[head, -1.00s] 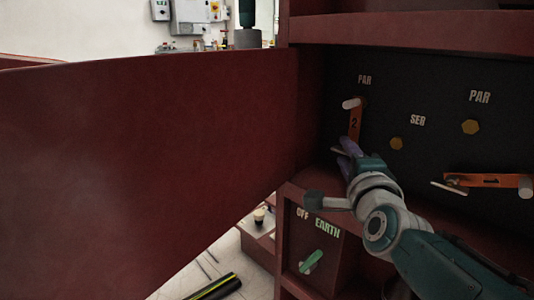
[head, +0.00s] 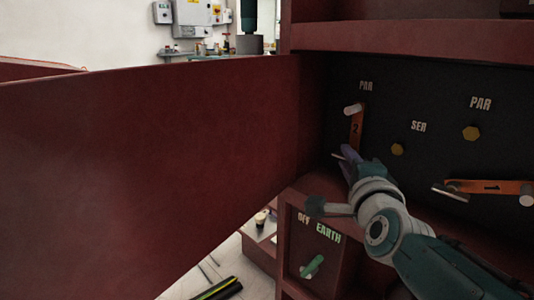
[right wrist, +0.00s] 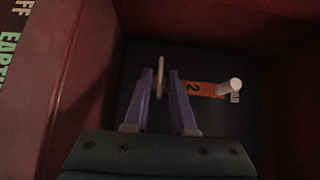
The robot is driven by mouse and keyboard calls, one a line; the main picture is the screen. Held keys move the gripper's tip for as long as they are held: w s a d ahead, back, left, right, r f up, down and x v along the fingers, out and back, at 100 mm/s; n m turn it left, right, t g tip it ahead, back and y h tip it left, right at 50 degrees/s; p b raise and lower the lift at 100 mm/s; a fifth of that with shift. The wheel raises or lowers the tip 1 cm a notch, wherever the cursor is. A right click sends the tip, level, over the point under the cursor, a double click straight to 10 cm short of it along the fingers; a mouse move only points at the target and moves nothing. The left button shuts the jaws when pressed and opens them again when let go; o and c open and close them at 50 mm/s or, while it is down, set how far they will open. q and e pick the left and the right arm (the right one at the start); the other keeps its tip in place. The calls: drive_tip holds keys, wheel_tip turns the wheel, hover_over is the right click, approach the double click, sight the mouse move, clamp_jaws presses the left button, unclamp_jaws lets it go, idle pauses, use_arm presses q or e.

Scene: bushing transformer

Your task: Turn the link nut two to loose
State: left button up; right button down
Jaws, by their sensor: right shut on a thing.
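The orange link marked 2 (head: 357,126) stands upright on the dark panel under the left PAR label. A pale handle (head: 353,109) sticks out at its upper end. My right gripper (head: 347,155) is at the link's lower end. In the right wrist view its two purple fingers (right wrist: 161,80) are shut on a thin pale nut handle (right wrist: 161,62), which stands between them. The nut's base is mostly hidden by the fingers. The orange link (right wrist: 198,89) and its other handle (right wrist: 230,87) lie right of the fingers there. My left gripper is not in view.
A large red door panel (head: 150,170) stands open on the left. A second orange link marked 1 (head: 495,187) lies level at the right. Yellow hex bolts (head: 471,133) stick out between the links.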

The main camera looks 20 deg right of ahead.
drive_tip(key=n+g+p, duration=0.1)
drive_tip(key=p, duration=0.2)
drive_tip(key=r+n+g+p, duration=0.1)
drive_tip(key=p, duration=0.1)
drive_tip(key=g+p, duration=0.1)
drive_tip(key=p, duration=0.2)
drive_tip(key=shift+w+a+r+n+g+y+p, duration=0.15)
drive_tip(key=shift+r+n+g+y+p, duration=0.15)
drive_tip(key=shift+n+y, duration=0.1)
drive_tip(key=shift+w+f+n+g+p, duration=0.1)
drive_tip(key=shift+n+g+p, duration=0.5)
drive_tip(key=shift+g+p, duration=0.25)
drive_tip(key=shift+w+n+g, duration=0.1)
drive_tip(key=shift+n+g, duration=0.4)
drive_tip(key=shift+g, duration=0.25)
drive_tip(key=shift+f+n+g+h+b, duration=0.3)
drive_tip(key=shift+n+g+b, duration=0.25)
drive_tip(key=shift+g, duration=0.35)
drive_tip(key=n+g+b, duration=0.1)
drive_tip(key=b, duration=0.4)
drive_tip(key=n+g+h+b, duration=0.1)
drive_tip(key=g+b, duration=0.1)
drive_tip(key=b, duration=0.3)
drive_tip(key=shift+w+a+f+g, duration=0.1)
drive_tip(key=shift+g, duration=0.2)
drive_tip(key=b, duration=0.3)
drive_tip(key=shift+n+g, duration=0.25)
drive_tip(key=shift+g, duration=0.05)
drive_tip(key=shift+r+h, duration=0.2)
drive_tip(key=shift+h, duration=0.1)
